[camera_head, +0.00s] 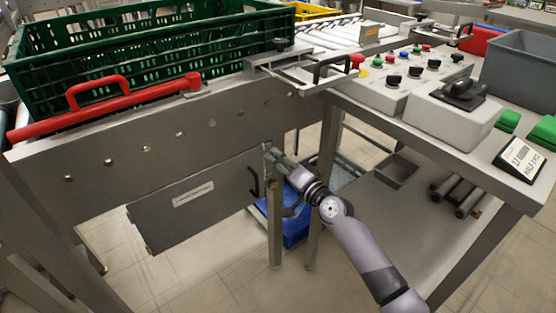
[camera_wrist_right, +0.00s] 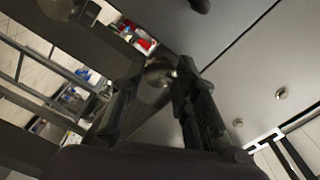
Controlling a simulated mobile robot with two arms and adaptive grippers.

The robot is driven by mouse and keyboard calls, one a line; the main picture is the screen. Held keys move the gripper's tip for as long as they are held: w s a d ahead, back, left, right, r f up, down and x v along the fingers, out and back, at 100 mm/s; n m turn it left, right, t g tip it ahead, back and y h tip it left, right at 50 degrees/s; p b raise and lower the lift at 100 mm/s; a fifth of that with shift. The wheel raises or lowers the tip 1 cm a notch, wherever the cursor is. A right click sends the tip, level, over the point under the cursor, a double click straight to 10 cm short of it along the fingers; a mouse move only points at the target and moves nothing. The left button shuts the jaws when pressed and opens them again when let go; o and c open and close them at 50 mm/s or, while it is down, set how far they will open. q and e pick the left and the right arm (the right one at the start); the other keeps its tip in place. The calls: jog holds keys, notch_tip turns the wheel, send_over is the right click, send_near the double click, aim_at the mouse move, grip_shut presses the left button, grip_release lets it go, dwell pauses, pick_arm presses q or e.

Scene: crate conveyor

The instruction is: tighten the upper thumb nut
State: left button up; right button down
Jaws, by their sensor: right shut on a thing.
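The upper thumb nut shows in the right wrist view as a round metal piece (camera_wrist_right: 160,70) between my fingertips, partly covered by them. In the head view my gripper hides it, at the top of a steel leg below the conveyor's side plate. My right gripper (camera_head: 270,153) reaches in from the lower right to that spot. It also shows in the right wrist view (camera_wrist_right: 154,78), where its two dark fingers are shut on the nut from both sides. My left gripper is not in view.
A green crate (camera_head: 150,57) stands on the conveyor behind a red bar (camera_head: 120,105). A grey panel (camera_head: 190,205) with a black handle hangs left of my gripper. A steel leg (camera_head: 327,150) and blue bin (camera_head: 298,226) are close by. The control table (camera_head: 400,117) is at right.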

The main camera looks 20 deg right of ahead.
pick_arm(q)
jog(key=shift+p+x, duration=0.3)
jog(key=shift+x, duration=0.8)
pick_arm(e)
jog(key=shift+m, duration=1.5)
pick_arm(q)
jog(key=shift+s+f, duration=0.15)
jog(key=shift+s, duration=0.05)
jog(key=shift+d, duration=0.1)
pick_arm(e)
jog(key=c, duration=1.2)
grip_release()
jog(key=shift+c, duration=0.2)
jog(key=v, duration=1.2)
